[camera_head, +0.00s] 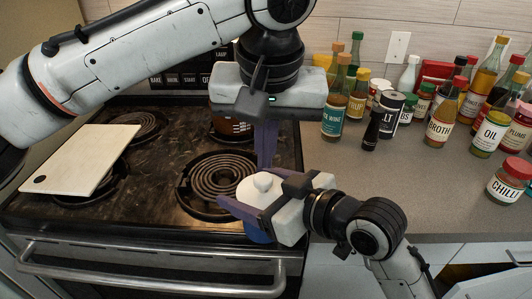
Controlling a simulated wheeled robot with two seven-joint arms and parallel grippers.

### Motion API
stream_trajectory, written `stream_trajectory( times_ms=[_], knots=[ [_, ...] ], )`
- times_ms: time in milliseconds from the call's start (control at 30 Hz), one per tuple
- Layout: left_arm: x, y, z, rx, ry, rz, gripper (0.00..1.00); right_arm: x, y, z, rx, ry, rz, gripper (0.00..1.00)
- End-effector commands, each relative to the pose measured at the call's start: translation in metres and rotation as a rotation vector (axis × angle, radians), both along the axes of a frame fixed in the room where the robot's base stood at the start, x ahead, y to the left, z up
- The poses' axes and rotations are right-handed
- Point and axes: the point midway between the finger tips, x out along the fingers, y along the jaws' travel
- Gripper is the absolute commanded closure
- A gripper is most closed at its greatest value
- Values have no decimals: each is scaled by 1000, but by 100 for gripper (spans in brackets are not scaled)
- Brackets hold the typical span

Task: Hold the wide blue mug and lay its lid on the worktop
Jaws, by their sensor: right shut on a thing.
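The wide blue mug (258,234) is at the front edge of the stove, and only a little of its blue body shows below my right gripper. Its white lid (259,190) with a round knob sits on top. My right gripper (243,201) comes in from the lower right and is shut on the mug. My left gripper (266,165) points down just above and behind the lid, apart from it. Its purple fingers overlap in this view, so I cannot tell whether they are open.
A coil burner (218,178) lies behind the mug. A white board (82,160) covers a left burner. A brown pot (232,127) stands at the back. Bottles and jars crowd the back of the right worktop (400,190); its front left part is clear. A chilli jar (509,181) stands far right.

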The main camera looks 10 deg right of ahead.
Motion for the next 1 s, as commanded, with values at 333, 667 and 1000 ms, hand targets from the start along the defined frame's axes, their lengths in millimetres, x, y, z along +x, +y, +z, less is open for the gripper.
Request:
stream_trajectory(
  times_ms=[333,667,1000],
  knots=[
    [0,0,4,-41,10,-13,100,0,0,2,1,-4,-1,68],
    [0,0,4,-40,10,-12,82,0,0,2,1,-4,-1,68],
    [0,0,6,-41,9,-12,80,0,0,2,1,-4,-1,68]
  ],
)
